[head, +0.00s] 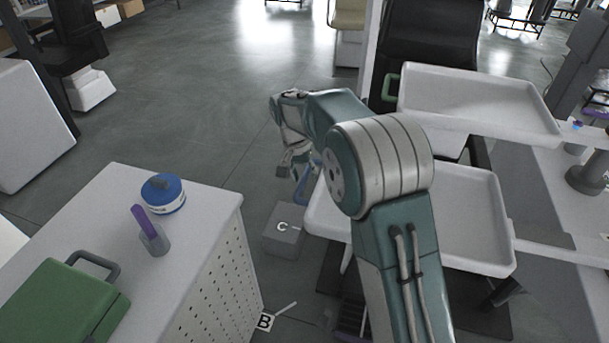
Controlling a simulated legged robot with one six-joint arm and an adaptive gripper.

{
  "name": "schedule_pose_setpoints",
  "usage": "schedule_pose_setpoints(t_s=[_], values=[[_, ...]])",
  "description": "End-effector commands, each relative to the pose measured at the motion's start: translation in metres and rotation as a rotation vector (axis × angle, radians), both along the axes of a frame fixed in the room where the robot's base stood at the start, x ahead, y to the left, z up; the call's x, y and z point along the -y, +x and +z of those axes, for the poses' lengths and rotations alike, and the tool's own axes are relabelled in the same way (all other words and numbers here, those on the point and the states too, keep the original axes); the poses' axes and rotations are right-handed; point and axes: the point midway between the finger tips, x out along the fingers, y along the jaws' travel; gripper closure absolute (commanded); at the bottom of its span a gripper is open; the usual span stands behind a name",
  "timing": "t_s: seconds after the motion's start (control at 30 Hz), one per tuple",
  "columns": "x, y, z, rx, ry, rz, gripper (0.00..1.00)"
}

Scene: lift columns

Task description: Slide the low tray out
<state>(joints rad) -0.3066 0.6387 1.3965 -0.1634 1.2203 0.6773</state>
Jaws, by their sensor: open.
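The low tray (481,230) is a white, shallow tray under a higher tray, at the right of the head view. My arm crosses in front of it and hides its middle. A blue handle (303,184) shows at its left end. My gripper (292,172) hangs down close to this handle, at its upper left. The gripper is open. It looks small here, and I cannot tell whether its fingers touch the handle or are around it.
The higher white tray (480,98) has a green handle (390,89). A grey block marked C (285,228) is on the floor below my gripper. A white cabinet (205,225) at the left bears a blue-lidded tub (163,194) and a green case (62,303). Open floor lies behind.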

Motion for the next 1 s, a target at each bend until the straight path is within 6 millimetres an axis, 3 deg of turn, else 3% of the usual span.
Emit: schedule_pose_setpoints(t_s=[0.17,0.63,0.8,1.0], values=[[-0.003,0.001,0.012,0.003,0.001,0.001,0.4],[-0.02,0.008,0.1,0.002,0.0,0.0,0.4],[-0.022,0.008,0.114,-0.001,-0.001,0.0,0.4],[-0.022,0.008,0.116,-0.001,-0.001,0.0,0.4]])
